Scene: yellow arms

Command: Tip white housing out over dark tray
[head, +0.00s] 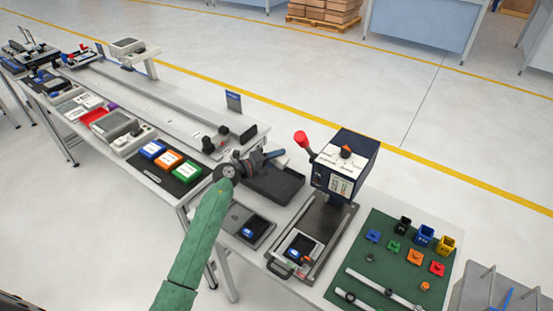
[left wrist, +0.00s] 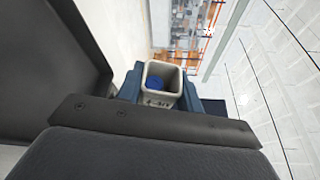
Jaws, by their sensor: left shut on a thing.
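My left gripper (head: 266,157) is over the back edge of the dark tray (head: 285,190). In the left wrist view its blue fingers (left wrist: 160,88) are shut on the white housing (left wrist: 152,98), one on each side. The housing's square open mouth faces the wrist camera, and a blue piece (left wrist: 155,83) shows inside it. A dark surface with a raised wall, which looks like the tray, fills the left of the wrist view. My right gripper is not in view.
A dark blue press-like box with a red knob (head: 345,165) stands right of the tray. A grey plate with a blue-screened device (head: 248,226) lies in front. Blue, orange and green boxes (head: 168,160) are left. A green mat (head: 385,260) holds small coloured parts.

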